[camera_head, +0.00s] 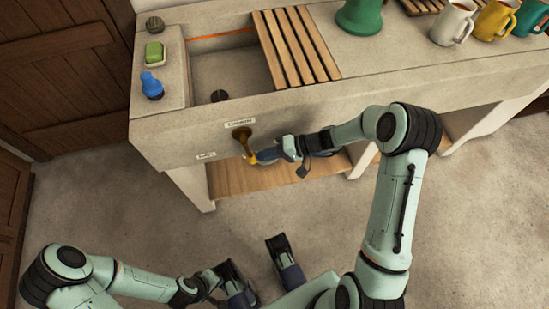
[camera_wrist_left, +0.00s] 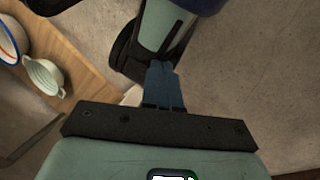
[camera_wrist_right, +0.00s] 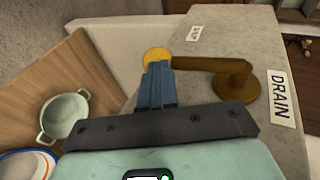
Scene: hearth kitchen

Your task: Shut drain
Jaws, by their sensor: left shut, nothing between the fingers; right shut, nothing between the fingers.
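The brass drain lever (camera_head: 242,134) sits on the front face of the stone sink (camera_head: 160,128), with its arm slanting down. In the right wrist view the lever (camera_wrist_right: 205,64) runs from a round base beside a DRAIN label (camera_wrist_right: 281,95) to a yellow knob (camera_wrist_right: 156,54). My right gripper (camera_head: 262,157) is shut and empty, with its fingertips at the knob; they look close to or touching it. The fingertips (camera_wrist_right: 157,70) cover the knob's lower part. My left gripper (camera_wrist_left: 163,78) is shut and empty, held low away from the sink. The dark drain hole (camera_head: 219,96) shows in the basin.
A smaller label (camera_wrist_right: 195,33) near the knob is hard to read. A slatted wooden board (camera_head: 298,45) covers the basin's right part. A blue bottle (camera_head: 151,86) and green sponge (camera_head: 154,53) stand on the left ledge. A wooden shelf (camera_head: 235,180) holding dishes lies below.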

